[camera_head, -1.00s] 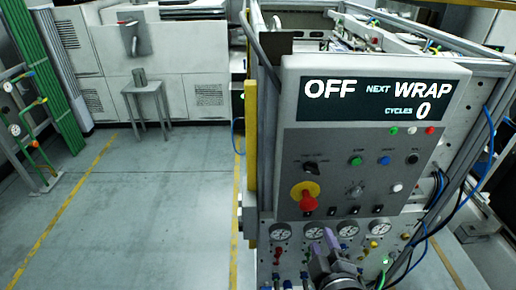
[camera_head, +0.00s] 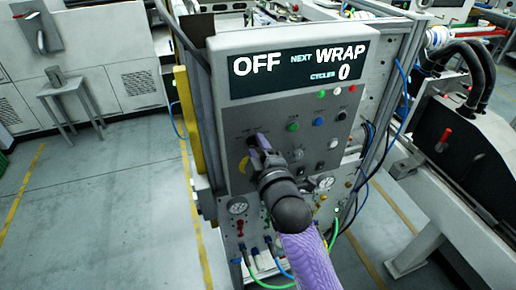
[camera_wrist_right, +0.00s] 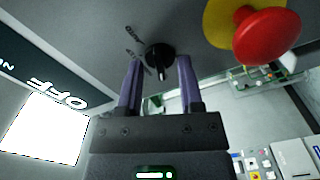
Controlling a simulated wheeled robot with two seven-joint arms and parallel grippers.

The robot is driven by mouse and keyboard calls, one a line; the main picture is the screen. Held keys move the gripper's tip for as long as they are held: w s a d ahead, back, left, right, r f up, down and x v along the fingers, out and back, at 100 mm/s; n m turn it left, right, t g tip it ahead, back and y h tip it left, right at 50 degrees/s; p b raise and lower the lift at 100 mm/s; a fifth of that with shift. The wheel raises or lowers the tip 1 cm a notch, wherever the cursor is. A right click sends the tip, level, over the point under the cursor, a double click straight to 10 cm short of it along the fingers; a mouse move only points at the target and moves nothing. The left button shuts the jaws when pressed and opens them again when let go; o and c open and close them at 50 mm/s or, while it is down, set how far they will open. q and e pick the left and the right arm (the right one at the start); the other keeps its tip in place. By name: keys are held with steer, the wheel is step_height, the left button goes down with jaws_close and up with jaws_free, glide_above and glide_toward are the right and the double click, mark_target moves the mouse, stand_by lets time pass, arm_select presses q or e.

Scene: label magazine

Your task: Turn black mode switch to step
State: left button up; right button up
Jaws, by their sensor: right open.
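The black mode switch (camera_wrist_right: 160,50) is a round knob on the grey control panel (camera_head: 231,118), with its pointer toward the bottom of the wrist view. Small labels beside it are hard to read. My right gripper (camera_head: 257,142) is at the panel's left part, and in the head view it largely hides the switch. In the wrist view the two purple fingers (camera_wrist_right: 160,66) are open, one on each side of the knob. A gap shows on both sides. The display (camera_head: 298,72) reads OFF, NEXT WRAP, CYCLES 0. My left gripper is out of view.
A red emergency knob (camera_wrist_right: 266,36) on a yellow ring sits close beside the switch. Green (camera_head: 293,126) and blue (camera_head: 318,121) buttons lie to the right. Gauges (camera_head: 237,206) and hoses are below. Open floor lies left of the machine.

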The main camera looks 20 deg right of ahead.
jaws_close()
stand_by(0.3)
steer(key=m+p, duration=0.2)
steer(key=m, duration=0.2)
steer(key=m+p, duration=0.2)
steer(key=m, duration=0.2)
steer(key=shift+m, duration=0.3)
steer(key=m+p, duration=0.2)
steer(key=m, duration=0.2)
steer(key=shift+m, duration=0.3)
steer(key=shift+m+p, duration=0.4)
steer(key=shift+m, duration=1.8)
